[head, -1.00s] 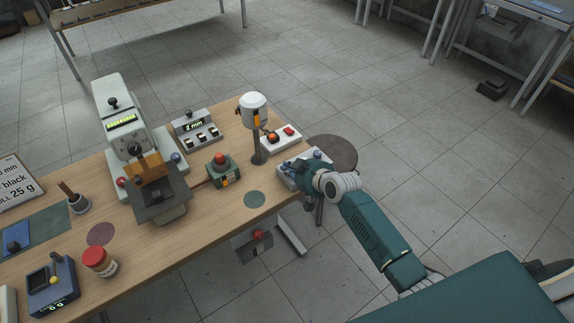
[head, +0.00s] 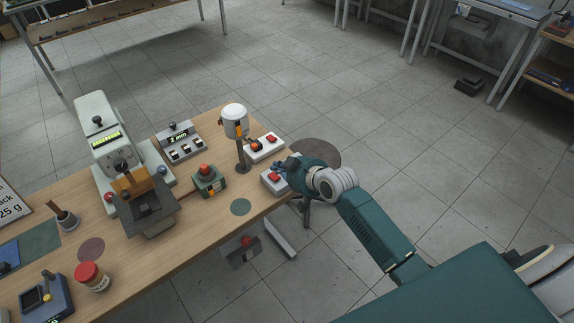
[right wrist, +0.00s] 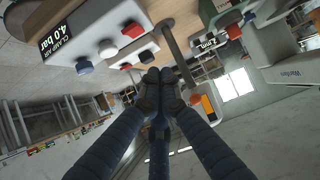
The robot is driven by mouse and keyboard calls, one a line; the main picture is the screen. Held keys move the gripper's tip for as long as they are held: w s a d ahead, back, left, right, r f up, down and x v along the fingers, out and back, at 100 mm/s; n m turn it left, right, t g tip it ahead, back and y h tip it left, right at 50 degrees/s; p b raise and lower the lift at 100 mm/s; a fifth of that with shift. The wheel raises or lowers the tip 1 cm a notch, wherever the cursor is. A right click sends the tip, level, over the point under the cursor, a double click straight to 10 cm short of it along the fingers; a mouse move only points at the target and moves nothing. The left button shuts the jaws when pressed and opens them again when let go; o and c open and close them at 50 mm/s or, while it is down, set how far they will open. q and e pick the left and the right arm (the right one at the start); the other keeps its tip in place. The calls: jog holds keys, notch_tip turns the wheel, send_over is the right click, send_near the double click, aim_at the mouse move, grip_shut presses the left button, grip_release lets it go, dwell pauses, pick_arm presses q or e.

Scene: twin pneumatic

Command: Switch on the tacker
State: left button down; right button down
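No label in view names the tacker, so I cannot tell which device it is. A white clamp-air box (head: 270,183) stands at the table's right end; its label and blue, white and red knobs show in the right wrist view (right wrist: 100,35). Behind it is a low white box with red buttons (head: 264,148). Beside these stands a white-headed post (head: 235,121). My right gripper (head: 281,168) is above the clamp-air box and partly hides it. In the right wrist view its fingertips (right wrist: 160,77) are together, with nothing seen between them. My left gripper is not in view.
A large white machine (head: 96,118) with a lit display stands at left. A grey three-switch box (head: 179,141) and a green box with a red button (head: 209,181) stand between. The floor to the right is mostly clear.

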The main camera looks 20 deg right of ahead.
jog(key=s+r, duration=0.1)
jog(key=r, duration=0.1)
jog(key=s+d+r, duration=0.1)
jog(key=s+r, duration=0.1)
jog(key=shift+s+b, duration=0.25)
jog(key=shift+b, duration=0.05)
jog(key=shift+f, duration=0.1)
